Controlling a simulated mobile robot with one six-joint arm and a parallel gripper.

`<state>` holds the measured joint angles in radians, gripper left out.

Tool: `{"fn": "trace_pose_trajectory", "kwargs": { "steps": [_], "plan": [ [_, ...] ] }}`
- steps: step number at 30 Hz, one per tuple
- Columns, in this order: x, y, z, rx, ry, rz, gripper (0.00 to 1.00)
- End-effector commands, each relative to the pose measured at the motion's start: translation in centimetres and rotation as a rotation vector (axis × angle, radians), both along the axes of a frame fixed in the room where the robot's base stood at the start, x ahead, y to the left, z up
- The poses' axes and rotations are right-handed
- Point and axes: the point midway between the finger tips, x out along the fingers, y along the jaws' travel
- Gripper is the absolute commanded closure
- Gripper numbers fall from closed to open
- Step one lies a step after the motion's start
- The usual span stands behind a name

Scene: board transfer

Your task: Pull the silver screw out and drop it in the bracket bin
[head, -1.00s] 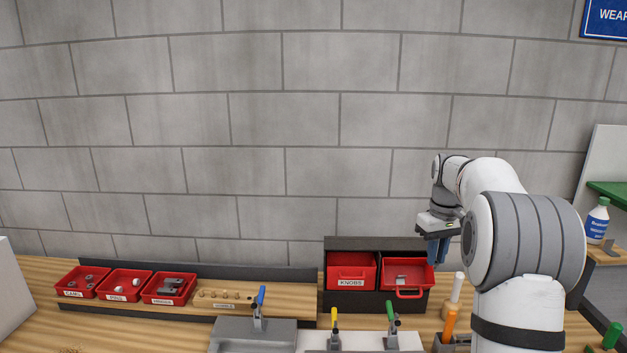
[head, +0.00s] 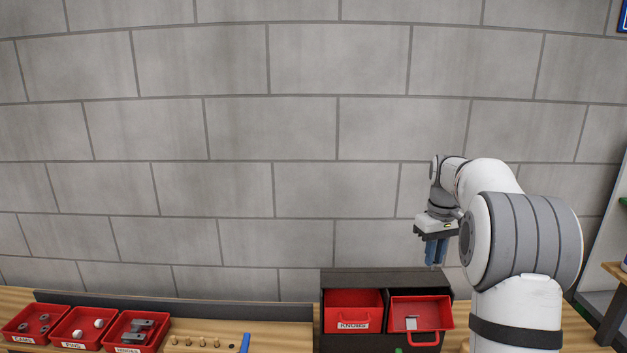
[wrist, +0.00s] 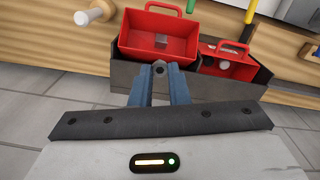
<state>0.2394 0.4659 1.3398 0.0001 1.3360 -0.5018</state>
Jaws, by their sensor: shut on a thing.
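My gripper (head: 435,263) is raised above the right red bin (head: 436,312), its blue fingers pointing down. In the wrist view its fingertips (wrist: 159,72) are shut on a small dark grey piece (wrist: 159,69); I cannot tell its full shape or whether it is the silver screw. The right red bin is pulled forward in its dark rack and holds one grey piece (head: 411,323). That bin also shows just beyond the fingertips in the wrist view (wrist: 135,45). I cannot read a label on it.
The KNOBS bin (head: 353,298) sits left of it in the dark rack (head: 345,343). Several red bins with small parts stand at the left, one labelled PINS (head: 72,345). A wooden block with pegs (head: 183,347) lies beside them. The block wall rises behind the bench.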

Motion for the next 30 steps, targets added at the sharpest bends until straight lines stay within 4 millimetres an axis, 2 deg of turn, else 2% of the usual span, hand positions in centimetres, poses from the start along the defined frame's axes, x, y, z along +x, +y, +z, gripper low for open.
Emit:
{"fn": "trace_pose_trajectory", "kwargs": {
  "steps": [7,19,24,30],
  "plan": [
    [0.0,0.4,-2.3,0.000,0.003,0.007,1.00],
    [0.1,0.5,-8.5,0.000,0.001,0.008,1.00],
    [0.1,0.5,-9.7,0.000,-0.001,0.009,1.00],
    [0.1,0.5,-9.7,0.000,-0.001,0.009,1.00]
  ]
}}
